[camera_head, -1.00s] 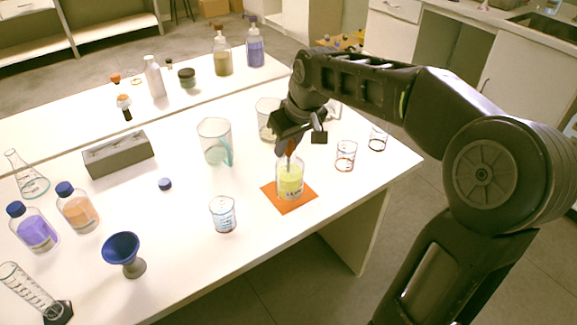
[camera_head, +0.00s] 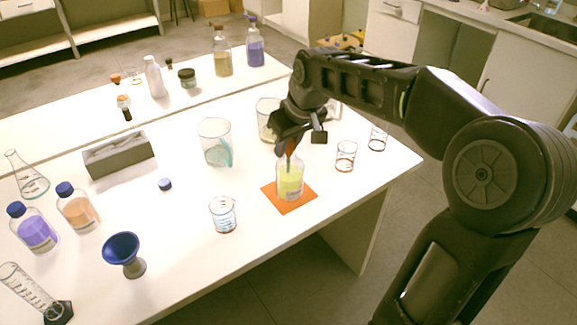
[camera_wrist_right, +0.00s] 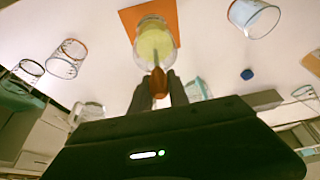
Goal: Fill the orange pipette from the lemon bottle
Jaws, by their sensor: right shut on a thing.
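The lemon bottle (camera_head: 290,184), clear with yellow liquid, stands upright and uncapped on an orange mat (camera_head: 297,207) near the table's front right. My right gripper (camera_head: 289,146) is above its mouth, shut on the orange pipette (camera_head: 289,158). The pipette points down, its lower part in the bottle's neck. In the right wrist view, the pipette's orange bulb (camera_wrist_right: 158,82) is between the fingers, in front of the bottle (camera_wrist_right: 155,44). I cannot tell how deep the tip is in the liquid. My left gripper is out of view.
Small glass beakers stand close by, one at the left (camera_head: 223,214) and one at the right (camera_head: 345,156). A jug (camera_head: 214,142) and another large vessel (camera_head: 267,120) are behind. A blue cap (camera_head: 165,184) lies left, near a grey block (camera_head: 119,155).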

